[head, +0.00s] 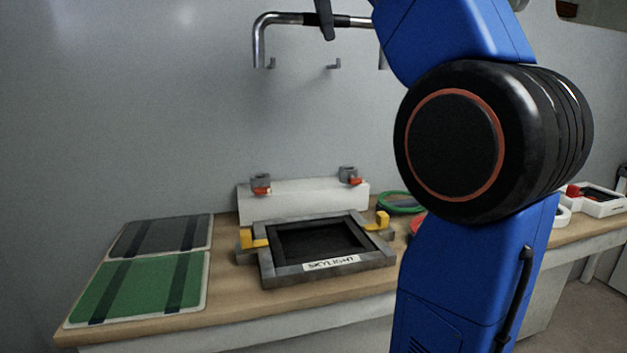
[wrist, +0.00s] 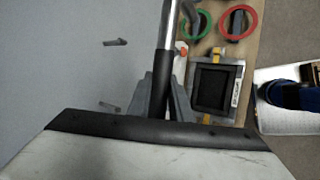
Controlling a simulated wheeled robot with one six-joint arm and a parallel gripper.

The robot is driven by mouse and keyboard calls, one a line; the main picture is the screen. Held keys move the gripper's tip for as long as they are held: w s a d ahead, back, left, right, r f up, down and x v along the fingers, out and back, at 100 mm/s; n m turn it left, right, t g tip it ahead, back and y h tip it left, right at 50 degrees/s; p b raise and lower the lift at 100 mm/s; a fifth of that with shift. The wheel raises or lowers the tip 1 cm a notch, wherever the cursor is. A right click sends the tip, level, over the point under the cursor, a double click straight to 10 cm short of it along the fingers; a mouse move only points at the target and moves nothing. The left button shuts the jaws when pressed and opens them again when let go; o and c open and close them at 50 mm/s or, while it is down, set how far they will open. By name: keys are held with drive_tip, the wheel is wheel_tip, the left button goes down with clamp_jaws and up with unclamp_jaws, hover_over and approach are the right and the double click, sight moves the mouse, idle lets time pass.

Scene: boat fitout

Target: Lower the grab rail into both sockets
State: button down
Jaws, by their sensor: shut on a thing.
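The grab rail (head: 290,19) is a chrome bar with bent-down ends, held high in front of the grey wall in the head view. My gripper (head: 325,18) is shut on its middle. In the wrist view the rail (wrist: 168,25) runs between the fingers of my gripper (wrist: 160,95). Two grey sockets, left (head: 261,182) and right (head: 349,174), with red parts stand on a white block (head: 300,198) at the back of the bench. The rail's ends are well above and apart from them. My arm partly covers the rail's right end.
Two hooks (head: 271,63) (head: 334,64) stick out of the wall below the rail. A skylight frame (head: 325,266) with yellow clips lies before the block. Green and dark panels (head: 140,290) lie at left. A green ring (head: 400,199) lies right of the block.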

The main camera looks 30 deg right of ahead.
drive_tip(key=w+d+f, duration=0.1)
drive_tip(key=w+f, duration=0.5)
drive_tip(key=f, duration=0.4)
drive_tip(key=w+d+f, duration=0.2)
drive_tip(key=w+f, duration=0.3)
drive_tip(key=f, duration=0.6)
drive_tip(key=w+d+f, duration=0.2)
drive_tip(key=w+f, duration=0.4)
drive_tip(key=f, duration=0.5)
drive_tip(key=shift+w+d, duration=0.15)
drive_tip(key=shift+w, duration=0.2)
drive_tip(key=shift+f, duration=0.25)
idle(0.5)
drive_tip(key=c, duration=1.5)
unclamp_jaws()
drive_tip(key=shift+c, duration=0.2)
